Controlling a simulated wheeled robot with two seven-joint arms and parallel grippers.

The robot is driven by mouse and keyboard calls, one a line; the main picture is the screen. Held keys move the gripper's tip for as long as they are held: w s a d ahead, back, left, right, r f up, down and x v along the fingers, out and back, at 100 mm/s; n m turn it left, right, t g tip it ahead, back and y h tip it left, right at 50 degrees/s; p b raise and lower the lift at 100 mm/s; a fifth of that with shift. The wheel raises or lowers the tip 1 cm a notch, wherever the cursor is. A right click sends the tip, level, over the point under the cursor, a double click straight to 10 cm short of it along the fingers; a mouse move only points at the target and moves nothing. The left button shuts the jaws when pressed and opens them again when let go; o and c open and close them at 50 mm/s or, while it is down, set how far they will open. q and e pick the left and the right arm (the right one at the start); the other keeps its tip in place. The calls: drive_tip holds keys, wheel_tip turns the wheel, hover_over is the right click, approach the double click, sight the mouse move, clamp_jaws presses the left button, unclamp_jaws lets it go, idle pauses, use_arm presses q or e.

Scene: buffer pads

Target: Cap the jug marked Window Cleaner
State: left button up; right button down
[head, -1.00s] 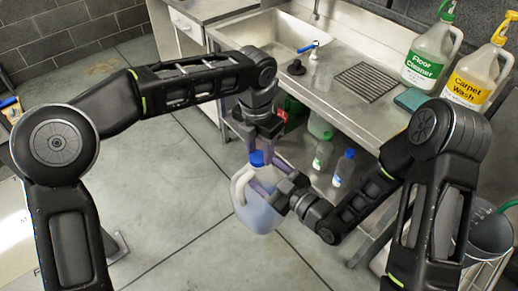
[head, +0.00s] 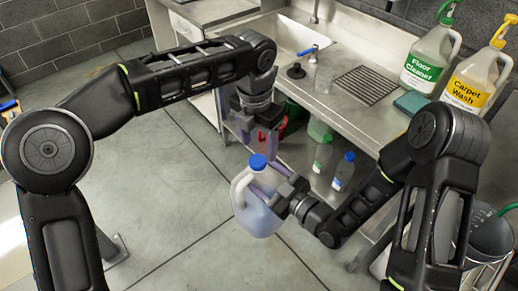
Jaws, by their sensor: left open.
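A translucent jug (head: 259,214) with pale blue liquid and a white handle hangs upright in front of the sink bench, above the floor. A blue cap (head: 258,161) sits on its mouth; I cannot tell how tightly. No label on the jug is readable from here. My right gripper (head: 272,190) is shut on the jug below its neck, from the right. My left gripper (head: 257,145) points down just above and behind the cap, its fingers apart and empty.
On the steel bench (head: 335,113) stand a Floor Cleaner jug (head: 425,62) and a Carpet Wash jug (head: 474,84), both with spray heads. A green sponge (head: 410,103) lies nearby. Bottles (head: 344,170) stand under the bench. A grey bucket (head: 490,235) is at right.

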use_arm(q)
drive_tip(key=shift+r, duration=0.25)
drive_tip(key=shift+c, duration=0.4)
drive_tip(key=shift+s+d, duration=0.1)
